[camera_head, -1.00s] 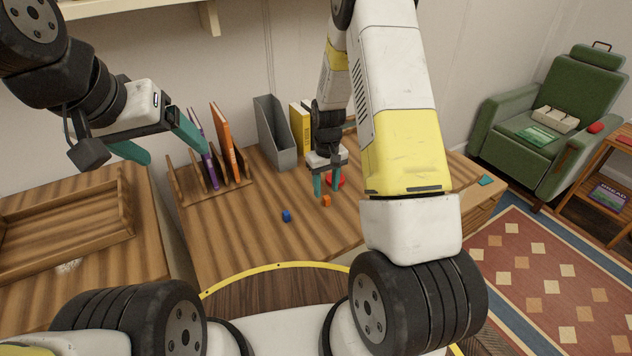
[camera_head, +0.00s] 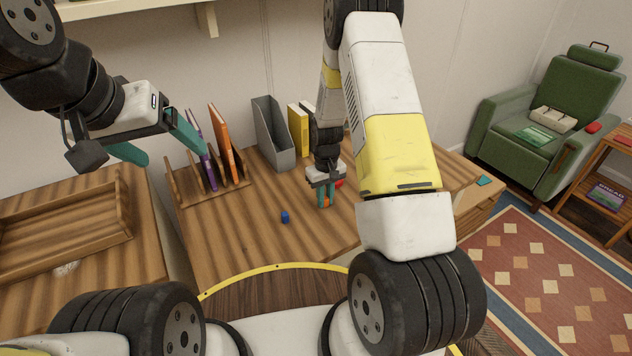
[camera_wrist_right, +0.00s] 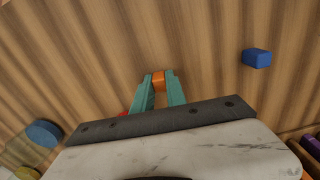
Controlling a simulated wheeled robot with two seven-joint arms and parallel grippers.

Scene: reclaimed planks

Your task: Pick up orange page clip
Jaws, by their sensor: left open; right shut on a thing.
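The orange page clip (camera_wrist_right: 158,80) is between the fingertips of my right gripper (camera_wrist_right: 159,90) in the right wrist view. In the head view the right gripper (camera_head: 325,197) points down at the desk, and a little of the orange clip (camera_head: 326,203) shows between its teal fingers. The right gripper is shut on the clip, at or very near the desk top. My left gripper (camera_head: 155,146) is open and empty, raised at the left in front of the book rack.
A blue clip (camera_head: 285,217) lies on the wooden desk (camera_head: 240,240); it also shows in the right wrist view (camera_wrist_right: 257,58). A red object (camera_head: 340,183) is partly hidden behind the right gripper. A book rack (camera_head: 180,190) and grey file holder (camera_head: 272,135) stand at the back.

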